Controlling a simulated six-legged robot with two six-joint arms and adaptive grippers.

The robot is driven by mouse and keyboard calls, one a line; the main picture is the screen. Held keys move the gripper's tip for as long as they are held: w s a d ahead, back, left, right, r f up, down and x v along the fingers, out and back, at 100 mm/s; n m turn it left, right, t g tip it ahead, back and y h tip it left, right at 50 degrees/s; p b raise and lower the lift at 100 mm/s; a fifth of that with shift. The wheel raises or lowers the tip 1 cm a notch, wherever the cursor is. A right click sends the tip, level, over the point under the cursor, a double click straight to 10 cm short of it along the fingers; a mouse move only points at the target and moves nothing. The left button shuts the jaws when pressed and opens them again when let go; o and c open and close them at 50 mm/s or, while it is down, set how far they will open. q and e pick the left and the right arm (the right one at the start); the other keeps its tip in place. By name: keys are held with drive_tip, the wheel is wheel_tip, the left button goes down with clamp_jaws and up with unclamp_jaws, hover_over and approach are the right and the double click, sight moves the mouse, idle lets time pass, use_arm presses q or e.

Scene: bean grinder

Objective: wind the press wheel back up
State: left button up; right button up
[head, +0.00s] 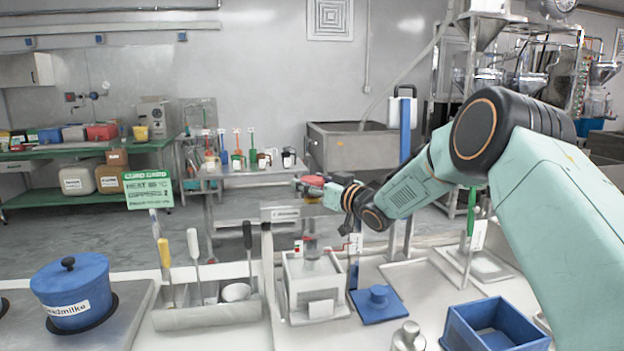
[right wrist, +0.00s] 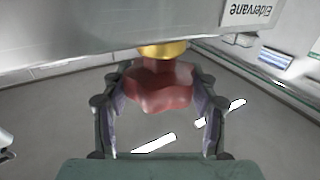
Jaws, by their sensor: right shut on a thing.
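The red press wheel (right wrist: 160,88) has a lobed rim and a yellow collar (right wrist: 162,50) above it in the right wrist view. It hangs below a grey housing with an upside-down "Eldervane" label (right wrist: 248,12). My right gripper (right wrist: 160,80) has a finger on each side of the wheel and is shut on it. In the head view my right gripper (head: 322,188) is at the red wheel (head: 310,183), above the white box-shaped machine (head: 313,285). The fingers and wheel are small there, and the wheel's turn cannot be told. My left gripper is out of view.
A tool caddy (head: 207,314) stands left of the machine, with upright handles. A blue pot (head: 72,292) sits at far left. A blue lid (head: 379,304) and a blue open bin (head: 495,326) lie to the right. A blue post (head: 405,135) rises behind my right arm.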

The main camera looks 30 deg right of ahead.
drive_tip(key=shift+y, duration=0.3)
drive_tip(key=o, duration=1.2)
drive_tip(key=shift+c, duration=0.2)
drive_tip(key=shift+s, duration=0.1)
drive_tip(key=v, duration=1.2)
drive_tip(key=shift+r, duration=0.1)
drive_tip(key=shift+x, duration=6.15)
